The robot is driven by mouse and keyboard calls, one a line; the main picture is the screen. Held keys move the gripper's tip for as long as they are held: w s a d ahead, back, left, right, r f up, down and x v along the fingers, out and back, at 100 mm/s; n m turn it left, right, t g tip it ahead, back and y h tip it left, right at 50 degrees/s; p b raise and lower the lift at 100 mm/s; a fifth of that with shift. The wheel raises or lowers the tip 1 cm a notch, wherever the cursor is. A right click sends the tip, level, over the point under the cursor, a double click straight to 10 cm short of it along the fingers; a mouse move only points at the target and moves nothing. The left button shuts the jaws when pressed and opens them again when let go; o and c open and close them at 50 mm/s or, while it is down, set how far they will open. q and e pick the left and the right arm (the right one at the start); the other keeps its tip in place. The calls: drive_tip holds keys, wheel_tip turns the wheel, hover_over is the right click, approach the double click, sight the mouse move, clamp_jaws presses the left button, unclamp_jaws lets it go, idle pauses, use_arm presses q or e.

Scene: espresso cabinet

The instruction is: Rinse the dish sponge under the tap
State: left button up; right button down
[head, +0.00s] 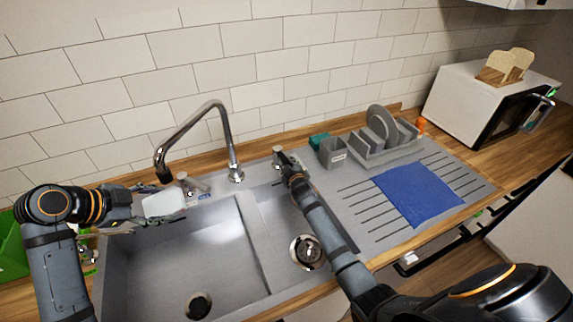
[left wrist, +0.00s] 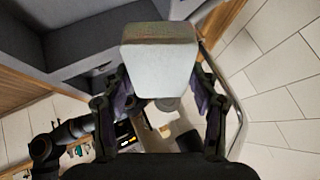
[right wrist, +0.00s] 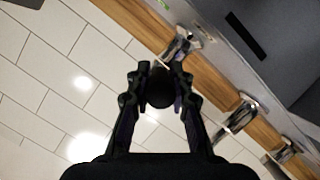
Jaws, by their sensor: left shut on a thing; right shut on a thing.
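The dish sponge (head: 163,204) is a pale grey-white block over the left sink basin (head: 160,262). My left gripper (head: 150,212) is shut on it; the left wrist view shows the sponge (left wrist: 160,62) between both fingers (left wrist: 160,88). The chrome tap (head: 196,115) arches over the basin, its dark nozzle just above the sponge. I cannot make out any water stream. My right gripper (head: 286,163) is at the chrome tap handle (head: 277,151) right of the spout. In the right wrist view it (right wrist: 159,78) is shut on a dark round knob (right wrist: 159,92) in line with that handle.
A white microwave (head: 465,100) stands at the right. A green bin (head: 12,248) is far left.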

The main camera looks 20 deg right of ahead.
drive_tip(key=shift+w+d+n+y, duration=0.1)
drive_tip(key=shift+d+n+y, duration=0.5)
drive_tip(key=shift+n+y, duration=0.45)
drive_tip(key=c, duration=1.2)
unclamp_jaws()
drive_tip(key=v, duration=1.2)
drive_tip(key=shift+d+f, duration=0.1)
drive_tip(key=shift+f, duration=0.05)
